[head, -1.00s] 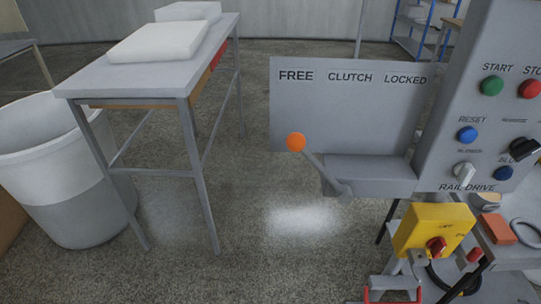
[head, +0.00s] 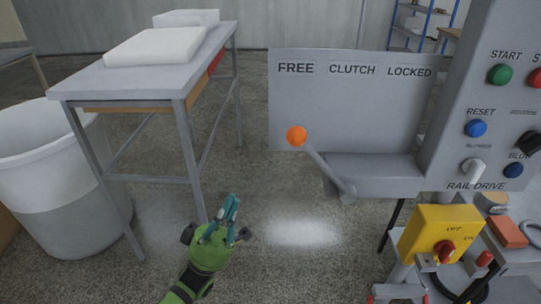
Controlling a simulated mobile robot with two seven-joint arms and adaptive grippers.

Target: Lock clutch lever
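The clutch lever (head: 327,167) has a grey rod and an orange ball knob (head: 296,135). It tilts up to the left from its pivot at the panel's lower ledge, with the knob under the word FREE. The clutch panel (head: 350,110) reads FREE, CLUTCH, LOCKED from left to right. My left gripper (head: 231,206), green with teal fingers, is below and left of the knob, apart from it. Its fingers look close together and overlap from this angle, so their opening is unclear. Nothing shows held in it. My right gripper is not in view.
A control box (head: 490,120) with coloured buttons stands right of the panel. Below it are a yellow switch box (head: 425,228) and a cluttered bench. A grey table (head: 125,84) with white blocks and a white bin (head: 70,215) stand left. Floor shows between table and panel.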

